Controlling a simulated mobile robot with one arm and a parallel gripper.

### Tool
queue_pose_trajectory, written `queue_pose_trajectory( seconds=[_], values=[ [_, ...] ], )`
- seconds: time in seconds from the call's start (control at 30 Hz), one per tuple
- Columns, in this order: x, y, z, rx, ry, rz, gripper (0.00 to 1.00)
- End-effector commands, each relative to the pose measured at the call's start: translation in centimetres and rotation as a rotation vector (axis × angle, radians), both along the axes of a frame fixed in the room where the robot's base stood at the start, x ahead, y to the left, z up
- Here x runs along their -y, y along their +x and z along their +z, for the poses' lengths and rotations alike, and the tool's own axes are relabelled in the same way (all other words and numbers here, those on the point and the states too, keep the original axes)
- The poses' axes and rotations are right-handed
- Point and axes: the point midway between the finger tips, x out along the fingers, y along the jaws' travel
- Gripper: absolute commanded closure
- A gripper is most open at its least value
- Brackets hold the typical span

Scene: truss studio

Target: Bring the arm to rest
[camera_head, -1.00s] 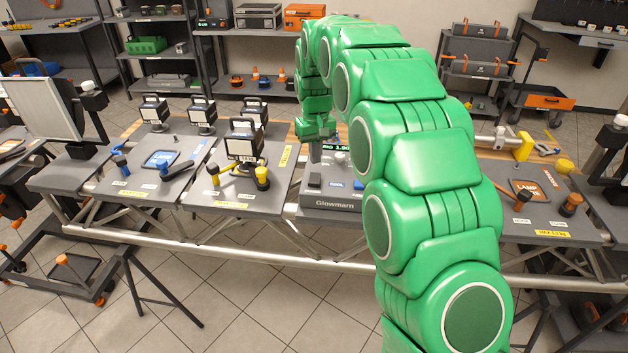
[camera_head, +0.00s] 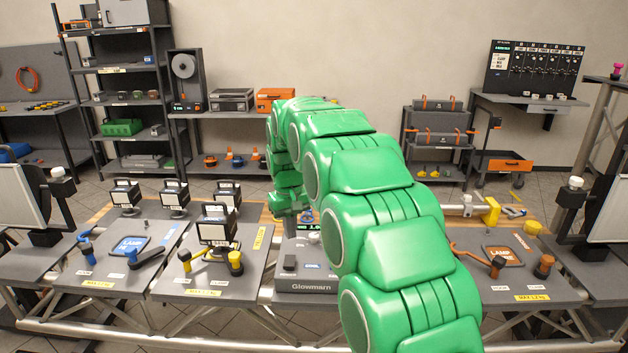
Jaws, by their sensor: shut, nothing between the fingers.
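My green arm rises from the bottom right of the view and bends over the middle of the workbench. My gripper (camera_head: 290,222) hangs at the arm's far end, above the back of the grey Glowmarn console (camera_head: 312,287). It is small and partly lost against the arm, and I see nothing held in it. The arm hides part of the console and the bench just right of it.
Lamps with handles stand on the bench at left, one large lamp (camera_head: 217,228) nearest the console. At right are a lamp board (camera_head: 502,253) and a yellow block (camera_head: 491,210).

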Motion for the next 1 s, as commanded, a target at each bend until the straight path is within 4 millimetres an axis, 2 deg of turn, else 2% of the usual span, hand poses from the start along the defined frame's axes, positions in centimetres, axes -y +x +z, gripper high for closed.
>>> queue_pose_trajectory(
  seconds=[0.17, 0.47, 0.7, 1.0],
  values=[
    [2.4, -2.1, 1.6, -0.006, -0.001, -0.032, 1.0],
    [7.3, -7.4, 4.0, -0.029, -0.009, -0.101, 1.0],
    [10.9, -12.1, 5.5, -0.044, -0.013, -0.156, 1.0],
    [14.9, -18.4, 6.5, -0.063, -0.019, -0.226, 1.0]
  ],
)
